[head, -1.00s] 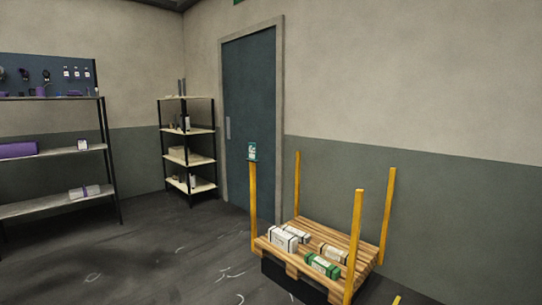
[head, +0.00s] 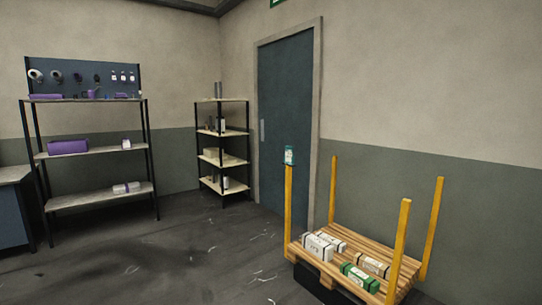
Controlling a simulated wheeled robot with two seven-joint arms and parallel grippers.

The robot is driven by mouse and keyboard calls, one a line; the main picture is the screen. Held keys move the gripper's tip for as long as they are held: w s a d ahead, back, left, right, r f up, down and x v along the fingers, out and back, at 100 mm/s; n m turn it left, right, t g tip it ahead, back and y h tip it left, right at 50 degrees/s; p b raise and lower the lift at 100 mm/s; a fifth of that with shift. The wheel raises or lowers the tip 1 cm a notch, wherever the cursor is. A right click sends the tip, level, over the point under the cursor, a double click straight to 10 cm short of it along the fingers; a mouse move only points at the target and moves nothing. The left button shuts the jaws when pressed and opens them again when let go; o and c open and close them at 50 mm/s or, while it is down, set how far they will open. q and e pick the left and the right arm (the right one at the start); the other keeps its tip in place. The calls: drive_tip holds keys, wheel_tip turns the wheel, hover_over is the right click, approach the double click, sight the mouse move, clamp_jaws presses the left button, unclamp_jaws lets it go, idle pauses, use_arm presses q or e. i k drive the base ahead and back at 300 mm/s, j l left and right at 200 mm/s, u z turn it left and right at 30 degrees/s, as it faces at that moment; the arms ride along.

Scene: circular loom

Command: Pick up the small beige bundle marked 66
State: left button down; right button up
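Several strapped bundles lie on a wooden pallet (head: 335,279) with yellow corner posts at the lower right. A small beige bundle (head: 374,265) with dark straps lies on the pallet's right part. Its marking is too small to read, so I cannot tell whether it says 66. A green and white bundle (head: 360,277) lies in front of it. A larger white bundle (head: 318,247) lies to the left, with another pale bundle (head: 332,240) close behind it. Neither of my grippers is in view.
A black-framed shelf (head: 97,151) with purple and white items stands at the left. A narrow corner shelf (head: 223,160) stands beside the blue door (head: 287,130). A dark cabinet (head: 13,213) is at the left edge. The floor (head: 170,255) left of the pallet is clear.

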sight(384, 270)
drive_tip(key=i+j+z, duration=0.1)
drive_tip(key=i+z, duration=0.2)
drive_tip(key=i, duration=0.25)
drive_tip(key=i+j+z, duration=0.3)
drive_tip(key=i, duration=0.2)
drive_tip(key=i+l, duration=0.05)
drive_tip(key=l, duration=0.05)
